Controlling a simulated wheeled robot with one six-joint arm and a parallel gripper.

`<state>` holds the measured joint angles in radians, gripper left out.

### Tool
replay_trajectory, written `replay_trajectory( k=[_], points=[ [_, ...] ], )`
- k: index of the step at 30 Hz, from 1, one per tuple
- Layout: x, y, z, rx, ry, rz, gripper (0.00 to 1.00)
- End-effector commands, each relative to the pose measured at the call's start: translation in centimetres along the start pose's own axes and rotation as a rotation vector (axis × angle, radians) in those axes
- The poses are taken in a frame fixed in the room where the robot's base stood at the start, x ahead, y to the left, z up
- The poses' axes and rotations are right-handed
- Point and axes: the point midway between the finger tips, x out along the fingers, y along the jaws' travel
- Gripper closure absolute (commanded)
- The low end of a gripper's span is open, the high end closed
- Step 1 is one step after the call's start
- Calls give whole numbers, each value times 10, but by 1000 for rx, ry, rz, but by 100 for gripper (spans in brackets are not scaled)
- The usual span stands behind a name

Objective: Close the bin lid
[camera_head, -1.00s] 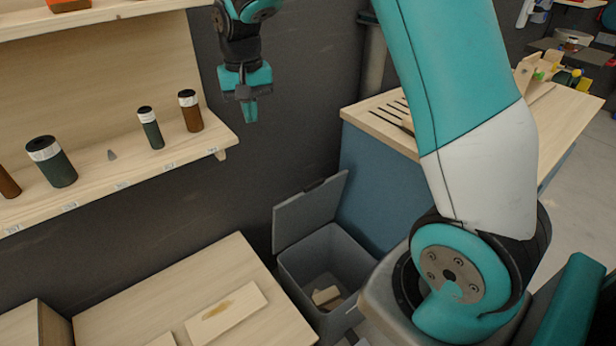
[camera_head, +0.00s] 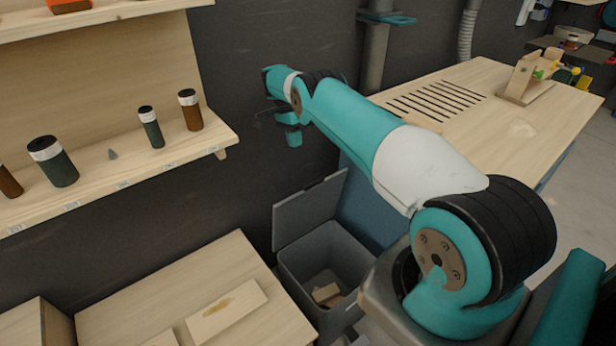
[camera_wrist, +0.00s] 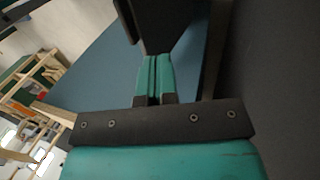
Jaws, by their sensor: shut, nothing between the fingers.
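The grey bin (camera_head: 325,268) stands on the floor between the low wooden bench and the blue cabinet. Its lid (camera_head: 310,209) is open and tilted up at the back, towards the dark wall. A light wooden offcut (camera_head: 326,293) lies inside the bin. My gripper (camera_head: 293,138) is above the lid, apart from it, in front of the dark wall. In the wrist view my gripper's teal fingers (camera_wrist: 153,75) are together with nothing between them. A dark grey panel (camera_wrist: 172,22) is just beyond the fingertips there; I cannot tell for certain that it is the lid.
The blue cabinet (camera_head: 372,207) with a slotted wooden top is right of the bin. The wooden bench (camera_head: 165,290) with loose boards is at the left. A shelf (camera_head: 105,175) with several dark bottles is on the left wall. Open air lies above the bin.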

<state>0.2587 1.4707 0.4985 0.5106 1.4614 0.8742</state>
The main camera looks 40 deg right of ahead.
Motion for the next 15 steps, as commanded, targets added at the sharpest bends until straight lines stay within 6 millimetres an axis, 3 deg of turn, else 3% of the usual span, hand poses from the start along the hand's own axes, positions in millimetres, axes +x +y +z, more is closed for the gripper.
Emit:
replay_trajectory(
  k=[15],
  points=[
    [27, -4, -1, -3, 6, -2, 100]
  ],
)
